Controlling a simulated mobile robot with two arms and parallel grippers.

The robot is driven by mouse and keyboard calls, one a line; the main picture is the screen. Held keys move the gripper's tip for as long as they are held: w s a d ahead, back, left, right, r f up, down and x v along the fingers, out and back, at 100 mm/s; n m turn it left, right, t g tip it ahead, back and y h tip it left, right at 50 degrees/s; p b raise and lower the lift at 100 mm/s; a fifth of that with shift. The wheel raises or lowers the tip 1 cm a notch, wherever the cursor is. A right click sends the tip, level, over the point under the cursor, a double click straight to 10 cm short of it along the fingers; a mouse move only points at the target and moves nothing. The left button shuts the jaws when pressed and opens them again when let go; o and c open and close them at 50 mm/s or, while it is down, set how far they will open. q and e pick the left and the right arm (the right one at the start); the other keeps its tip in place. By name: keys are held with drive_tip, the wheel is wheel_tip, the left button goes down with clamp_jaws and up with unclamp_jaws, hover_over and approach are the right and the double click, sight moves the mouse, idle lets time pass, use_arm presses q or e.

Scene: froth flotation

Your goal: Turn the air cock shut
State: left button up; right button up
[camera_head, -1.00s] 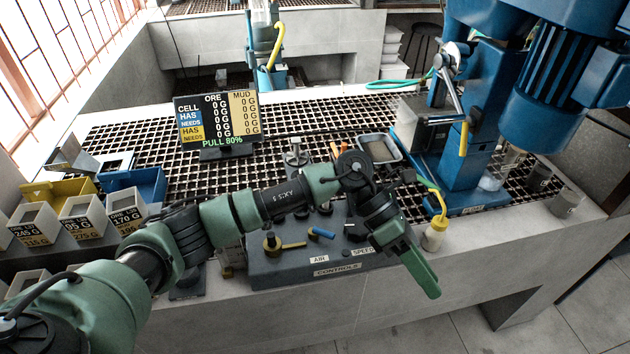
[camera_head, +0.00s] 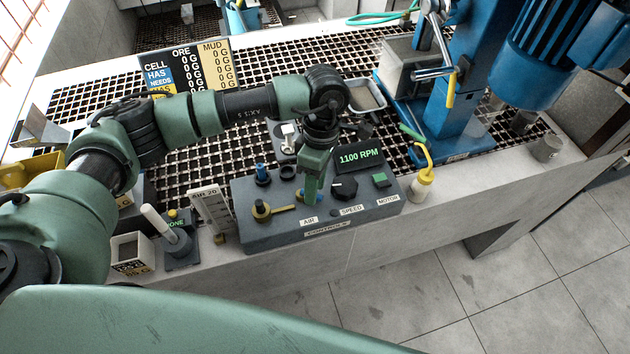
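The air cock (camera_head: 262,211) is a brass body with a yellow lever on the left of the grey control box (camera_head: 285,241). Its lever points to the right, toward the spot above the AIR label. My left gripper (camera_head: 311,198) points down over the box, just behind the AIR label, at the right end of the lever. Its green fingers overlap in this view, so I cannot tell whether they are open or touch the lever. They hide the lever's far end. My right gripper is not in view.
A black speed knob (camera_head: 345,188), a green motor button (camera_head: 380,180) and a display (camera_head: 360,158) reading 1100 RPM are right of the gripper. A yellow-topped bottle (camera_head: 421,188) stands beside the box. A white-handled device (camera_head: 176,240) stands to its left.

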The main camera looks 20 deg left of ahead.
use_arm(q)
drive_tip(key=shift+f, duration=0.15)
drive_tip(key=shift+s+d, duration=0.1)
drive_tip(key=c, duration=0.7)
clamp_jaws()
drive_tip(key=shift+f+n+b, duration=0.15)
drive_tip(key=shift+n+b, duration=0.35)
drive_tip(key=shift+b, duration=0.15)
drive_tip(key=n+b, duration=0.1)
drive_tip(key=w+n+b, duration=0.1)
drive_tip(key=b, duration=0.1)
drive_tip(key=shift+w+a+n+h, duration=0.1)
drive_tip(key=shift+a+n+h, duration=0.1)
drive_tip(key=shift+n+h, duration=0.2)
drive_tip(key=n+b, duration=0.2)
drive_tip(key=shift+w+a+n, duration=0.15)
drive_tip(key=shift+w+n, duration=0.15)
drive_tip(key=shift+w+a+n+h+b, duration=0.15)
drive_tip(key=shift+n+h+b, duration=0.15)
drive_tip(key=shift+n+b, duration=0.3)
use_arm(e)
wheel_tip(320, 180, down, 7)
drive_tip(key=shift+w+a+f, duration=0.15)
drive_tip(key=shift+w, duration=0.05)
use_arm(q)
drive_tip(key=shift+r, duration=0.2)
